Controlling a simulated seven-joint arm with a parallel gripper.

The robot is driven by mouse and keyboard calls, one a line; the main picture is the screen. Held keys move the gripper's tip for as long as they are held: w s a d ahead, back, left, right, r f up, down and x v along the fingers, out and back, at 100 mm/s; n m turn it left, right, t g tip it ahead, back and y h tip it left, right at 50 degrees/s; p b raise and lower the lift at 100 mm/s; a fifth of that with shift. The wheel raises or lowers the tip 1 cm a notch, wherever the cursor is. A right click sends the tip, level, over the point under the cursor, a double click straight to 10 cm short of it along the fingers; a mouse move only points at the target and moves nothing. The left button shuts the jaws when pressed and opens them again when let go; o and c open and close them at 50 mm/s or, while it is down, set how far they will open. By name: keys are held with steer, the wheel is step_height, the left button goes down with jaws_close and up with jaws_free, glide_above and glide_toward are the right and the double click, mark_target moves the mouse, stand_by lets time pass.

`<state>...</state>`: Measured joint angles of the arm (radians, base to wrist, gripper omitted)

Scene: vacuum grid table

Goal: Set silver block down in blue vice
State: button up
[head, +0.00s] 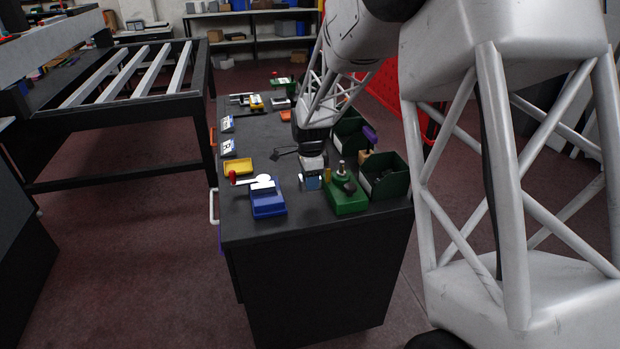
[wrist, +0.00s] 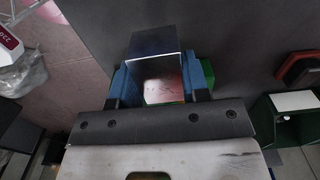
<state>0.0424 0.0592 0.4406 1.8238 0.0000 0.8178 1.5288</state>
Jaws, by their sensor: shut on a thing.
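My gripper (head: 312,181) hangs low over the near part of the black table, between a blue vice and a green vice. In the wrist view its blue fingers (wrist: 159,82) are shut on the sides of the silver block (wrist: 155,70), a box with a dark upper face and a shiny, mirror-like face. In the head view the block is small and hard to separate from the fingers. The blue vice (head: 268,205) stands to the left of my gripper, near the table's front edge, with a pale round part on top. I cannot identify it in the wrist view.
The green vice (head: 345,199) stands close on the right of my gripper. Dark green bins (head: 384,186) are beyond it. A yellow tray (head: 238,167) and a red-knobbed lever (head: 233,176) are by the blue vice. Bare tabletop (head: 300,215) lies in front of my gripper.

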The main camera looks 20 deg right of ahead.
stand_by(0.3)
glide_toward(266, 186)
steer(key=s+f, duration=0.2)
steer(key=s, duration=0.1)
steer(key=shift+a+r, duration=0.1)
steer(key=shift+r, duration=0.1)
steer(key=shift+f, duration=0.2)
steer(key=shift+f, duration=1.9)
steer(key=shift+f, duration=0.95)
stand_by(1.8)
stand_by(0.5)
steer(key=o, duration=1.2)
steer(key=shift+c, duration=0.2)
steer(key=shift+r, duration=0.1)
